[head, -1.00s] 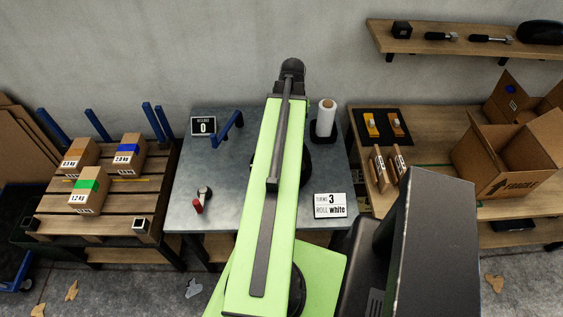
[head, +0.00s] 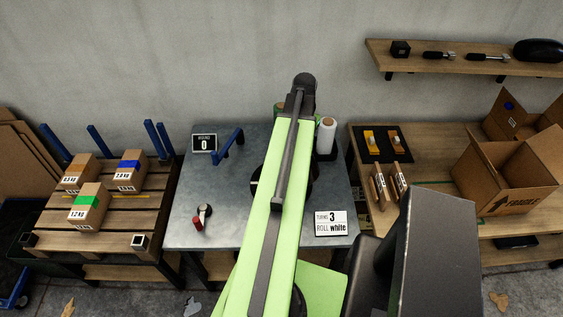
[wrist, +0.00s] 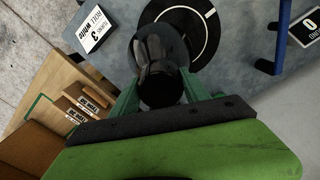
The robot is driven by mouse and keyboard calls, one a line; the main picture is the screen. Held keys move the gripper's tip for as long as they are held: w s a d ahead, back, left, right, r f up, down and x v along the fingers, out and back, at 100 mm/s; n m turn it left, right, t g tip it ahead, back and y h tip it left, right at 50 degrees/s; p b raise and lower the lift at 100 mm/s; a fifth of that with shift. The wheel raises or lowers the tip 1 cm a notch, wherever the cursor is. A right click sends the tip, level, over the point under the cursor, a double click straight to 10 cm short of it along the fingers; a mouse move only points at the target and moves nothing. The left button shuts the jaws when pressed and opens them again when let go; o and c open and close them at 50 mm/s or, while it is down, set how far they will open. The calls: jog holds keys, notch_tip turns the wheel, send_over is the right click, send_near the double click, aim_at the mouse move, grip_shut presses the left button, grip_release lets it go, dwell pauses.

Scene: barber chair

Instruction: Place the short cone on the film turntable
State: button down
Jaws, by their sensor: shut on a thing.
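My gripper (wrist: 160,88) is shut on a dark, glossy, round piece that tapers toward me, which I take as the short cone (wrist: 158,52). The green fingers press it from both sides in the wrist view. The film turntable (wrist: 205,38), a black disc with white markings, lies beyond the cone and to its right, partly covered by it. In the head view the turntable (head: 257,181) shows only at the edges of my arm. My arm hides the cone and most of my gripper there. Whether the cone touches anything below is not visible.
The grey table (head: 225,225) holds a white film roll (head: 326,135), a "3 / ROLL white" sign (head: 331,223), a blue bracket (head: 228,147) and a red-handled tool (head: 200,217). A pallet with boxes (head: 88,203) stands left, a wooden bench (head: 430,215) right.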

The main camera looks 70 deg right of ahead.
jog(key=w+f+b, duration=0.1)
jog(key=w, duration=0.1)
jog(key=w+a+f+b, duration=0.1)
jog(key=w, duration=0.1)
jog(key=w+f+b, duration=0.1)
jog(key=w+f, duration=0.1)
jog(key=shift+w+a, duration=0.1)
jog(key=shift+a, duration=0.15)
jog(key=shift+w+a+f, duration=0.1)
jog(key=shift+w+f, duration=0.05)
jog(key=shift+w, duration=0.25)
notch_tip(320, 180, down, 4)
jog(key=b, duration=0.5)
jog(key=shift+f, duration=0.2)
jog(key=shift+r+p, duration=0.25)
jog(key=shift+p, duration=0.05)
jog(key=shift+f, duration=0.25)
jog(key=c, duration=0.6)
grip_release()
jog(key=shift+r, duration=0.1)
jog(key=shift+o, duration=0.2)
notch_tip(320, 180, up, 12)
jog(key=p, duration=1.2)
jog(key=shift+r, duration=0.15)
